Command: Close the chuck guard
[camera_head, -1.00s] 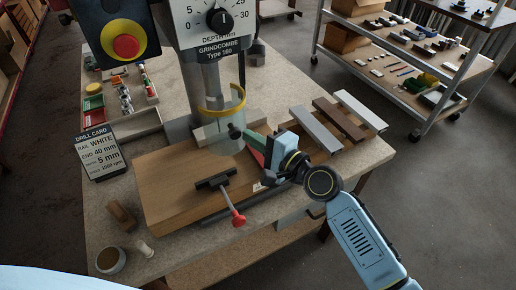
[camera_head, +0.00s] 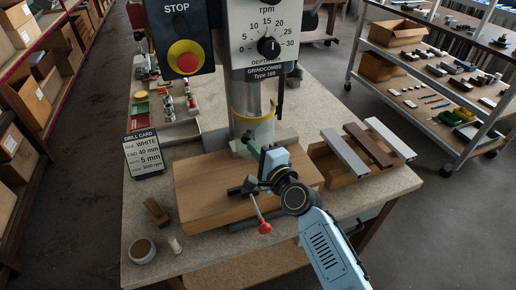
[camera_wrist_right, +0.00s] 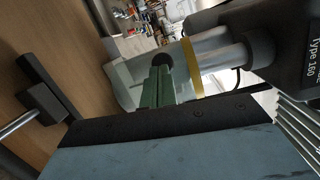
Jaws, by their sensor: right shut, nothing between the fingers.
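The chuck guard (camera_head: 261,131) is a clear shell with a yellow rim, below the drill head (camera_head: 265,45). In the right wrist view the clear guard (camera_wrist_right: 130,80) and its yellow rim (camera_wrist_right: 190,68) lie just beyond my fingers. A dark round knob (camera_wrist_right: 162,60) shows at the guard, right at my fingertips; I cannot tell whether they touch. My right gripper (camera_head: 254,149) has green fingers, shut and empty, in front of the guard above the wooden board. It also shows in the right wrist view (camera_wrist_right: 158,78). My left gripper is out of view.
A clamp with a red-tipped handle (camera_head: 264,227) sits on the wooden board (camera_head: 200,190), close to my right gripper. Several profiles (camera_head: 343,153) lie at the right. The drill card (camera_head: 143,153), a cup (camera_head: 142,250) and a wooden block (camera_head: 156,211) stand at the left.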

